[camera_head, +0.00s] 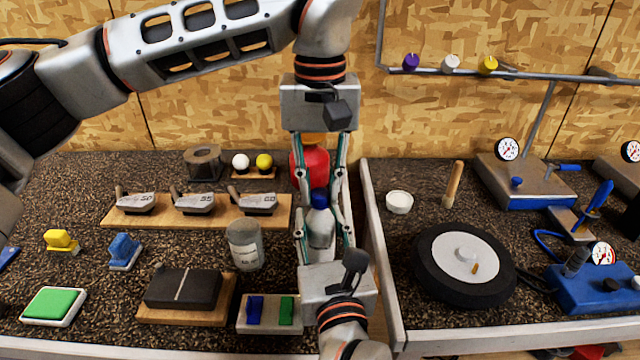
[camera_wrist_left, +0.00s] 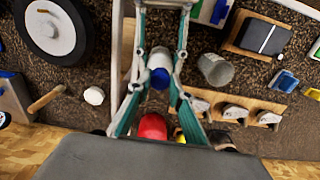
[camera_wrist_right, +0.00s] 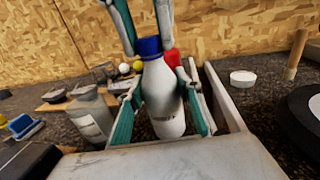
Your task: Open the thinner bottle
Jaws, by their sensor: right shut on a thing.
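The thinner bottle (camera_head: 320,230) is a pale bottle with a blue cap (camera_head: 319,199). It stands upright near the divider between the two benches. My right gripper (camera_head: 322,222) comes from the front and is shut on the bottle's body, one finger on each side; this also shows in the right wrist view (camera_wrist_right: 163,100). My left gripper (camera_head: 320,182) reaches down from above. Its fingers stand apart on either side of the blue cap, which lies between the tips in the left wrist view (camera_wrist_left: 160,78). It looks open, with small gaps.
A grey jar (camera_head: 244,245) stands just left of the bottle. A red container (camera_head: 312,166) stands close behind. Club heads on a wooden board (camera_head: 120,213) lie further left. A raised divider (camera_head: 378,255) runs close on the right, beyond it a white lid (camera_head: 399,202) and a black wheel (camera_head: 440,287).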

